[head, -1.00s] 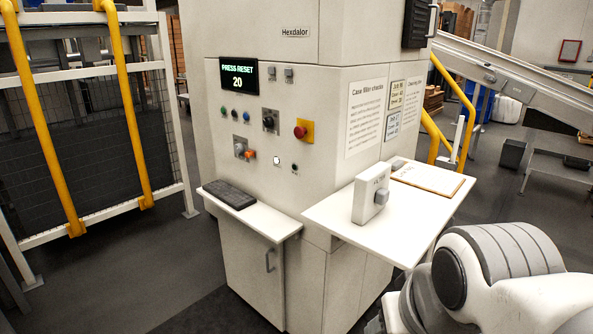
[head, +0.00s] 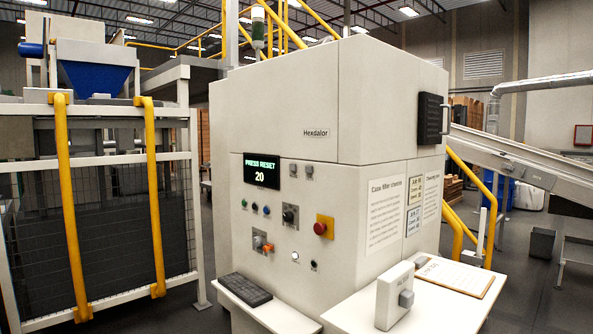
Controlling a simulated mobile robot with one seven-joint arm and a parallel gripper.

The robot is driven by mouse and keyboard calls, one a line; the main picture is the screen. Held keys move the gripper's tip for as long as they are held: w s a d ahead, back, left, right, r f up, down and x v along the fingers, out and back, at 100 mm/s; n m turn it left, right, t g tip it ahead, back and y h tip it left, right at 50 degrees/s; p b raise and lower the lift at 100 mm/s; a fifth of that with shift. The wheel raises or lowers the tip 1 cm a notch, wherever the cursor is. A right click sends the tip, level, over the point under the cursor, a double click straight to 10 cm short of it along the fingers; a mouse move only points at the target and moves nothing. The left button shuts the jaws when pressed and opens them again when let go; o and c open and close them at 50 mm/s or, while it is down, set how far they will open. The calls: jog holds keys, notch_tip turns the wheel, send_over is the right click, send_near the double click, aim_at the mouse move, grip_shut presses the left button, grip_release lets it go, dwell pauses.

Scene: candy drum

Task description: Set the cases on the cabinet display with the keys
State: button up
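The cabinet (head: 300,200), marked Hexdalor, stands in the middle of the head view. Its dark display (head: 262,171) reads "PRESS RESET" in green and "20" in white below. Two small grey keys or buttons (head: 301,170) sit just right of the display. A dark keyboard (head: 245,289) lies on a narrow white shelf (head: 272,316) at the cabinet's front. Below the display are several small buttons, a black rotary switch (head: 290,215) and a red emergency button on a yellow plate (head: 324,227). My gripper is not in view.
A white side shelf (head: 440,312) carries a pale box with a grey knob (head: 394,296) and a clipboard (head: 455,275). Yellow-railed fencing (head: 158,200) stands at the left. A conveyor (head: 520,160) slopes down at the right. Printed sheets (head: 386,212) hang on the cabinet.

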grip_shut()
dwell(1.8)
